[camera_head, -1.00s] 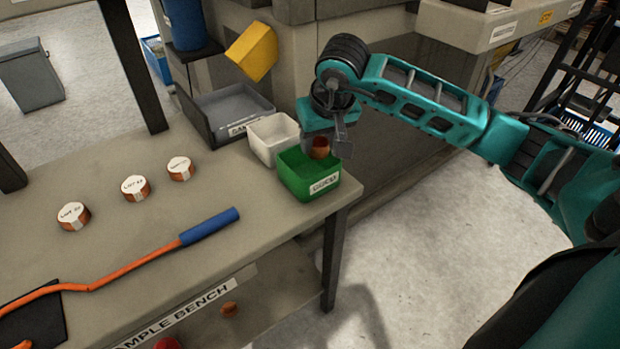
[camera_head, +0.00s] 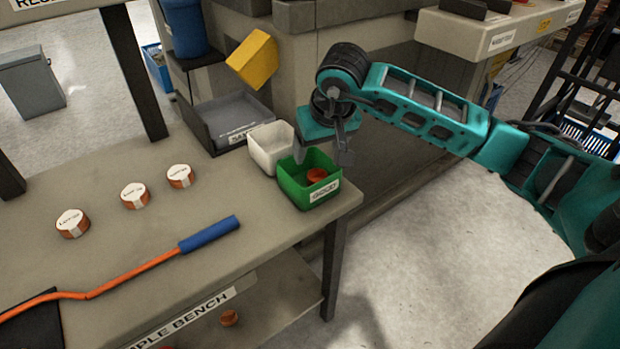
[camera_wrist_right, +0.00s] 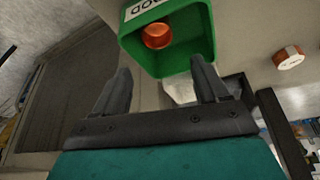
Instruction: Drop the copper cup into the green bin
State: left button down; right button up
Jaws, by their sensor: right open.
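The copper cup (camera_head: 317,175) is inside the green bin (camera_head: 327,194) at the bench's right corner. In the right wrist view the cup (camera_wrist_right: 157,36) lies in the green bin (camera_wrist_right: 203,45), near the wall that bears the label. My right gripper (camera_head: 322,158) is above the bin, open and empty, with its fingers apart from the cup. The right wrist view also shows the two fingers (camera_wrist_right: 160,85) spread wide with nothing between them. My left gripper is not in view.
A white bin (camera_head: 262,150) stands directly behind the green bin, with a grey tray (camera_head: 232,115) beyond it. Several labelled copper coils (camera_head: 134,196) sit on the bench at left. An orange rod with a blue handle (camera_head: 210,233) lies in front of them.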

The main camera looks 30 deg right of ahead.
pick_arm(q)
jog(key=p, duration=0.1)
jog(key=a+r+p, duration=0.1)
jog(key=p, duration=0.1)
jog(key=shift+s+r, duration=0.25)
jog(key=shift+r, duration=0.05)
pick_arm(e)
jog(key=d+v, duration=0.1)
jog(key=v, duration=1.1)
jog(key=shift+a+r, duration=0.15)
jog(key=shift+a, duration=0.3)
